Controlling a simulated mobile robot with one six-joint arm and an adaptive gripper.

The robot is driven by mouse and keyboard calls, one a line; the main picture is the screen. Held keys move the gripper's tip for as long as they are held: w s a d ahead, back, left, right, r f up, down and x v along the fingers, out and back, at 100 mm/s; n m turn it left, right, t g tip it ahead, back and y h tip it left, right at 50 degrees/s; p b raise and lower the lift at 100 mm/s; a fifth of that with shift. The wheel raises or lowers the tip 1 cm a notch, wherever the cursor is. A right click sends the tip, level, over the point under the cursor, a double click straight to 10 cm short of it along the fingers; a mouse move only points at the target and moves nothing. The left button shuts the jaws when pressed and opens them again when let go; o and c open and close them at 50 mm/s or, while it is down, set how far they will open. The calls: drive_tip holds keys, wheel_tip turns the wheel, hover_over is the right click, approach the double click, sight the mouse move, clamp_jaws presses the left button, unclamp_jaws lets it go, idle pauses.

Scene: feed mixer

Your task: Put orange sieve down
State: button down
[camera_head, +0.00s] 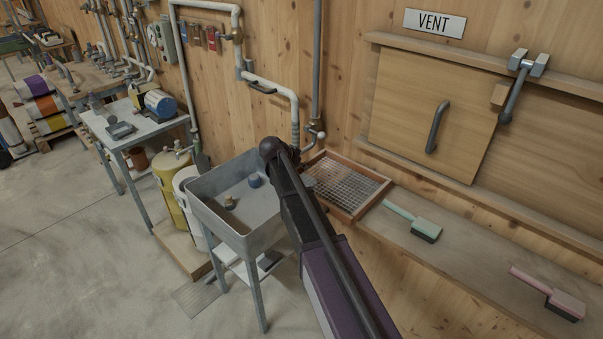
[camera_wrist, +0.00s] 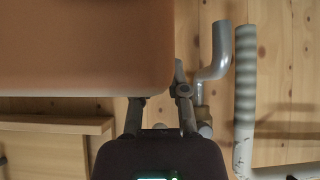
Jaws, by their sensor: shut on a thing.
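The orange sieve (camera_head: 381,189) has a square orange-brown frame and a wire mesh. In the head view it is by the left end of the wall ledge (camera_head: 465,246), with its mesh facing up. I cannot tell whether it rests on the ledge or is held just above it. In the wrist view a smooth orange-brown surface of the sieve (camera_wrist: 85,45) fills the upper left, close to the camera. My gripper (camera_wrist: 160,98) is shut on the sieve at its edge. In the head view my dark arm hides the gripper and the sieve's left edge.
A green brush (camera_head: 413,219) and a pink brush (camera_head: 549,293) lie on the ledge right of the sieve. A grey sink (camera_head: 270,240) stands to the left. Grey pipes (camera_head: 272,84) run down the wall, near the gripper in the wrist view. Bare ledge lies between the brushes.

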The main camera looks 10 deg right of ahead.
drive_tip(key=shift+w+d+f+b, duration=0.1)
drive_tip(key=shift+f+b, duration=0.2)
drive_tip(key=shift+f, duration=0.15)
drive_tip(key=shift+w+d+f+b, duration=0.1)
drive_tip(key=shift+f+b, duration=0.2)
drive_tip(key=shift+f, duration=0.15)
drive_tip(key=shift+f, duration=0.15)
drive_tip(key=c, duration=0.6)
unclamp_jaws()
drive_tip(key=shift+c, duration=0.2)
drive_tip(key=shift+p+v, duration=0.65)
drive_tip(key=shift+v, duration=0.3)
drive_tip(key=p+v, duration=0.7)
drive_tip(key=v, duration=0.3)
drive_tip(key=shift+s+a+r, duration=0.1)
drive_tip(key=shift+r, duration=0.1)
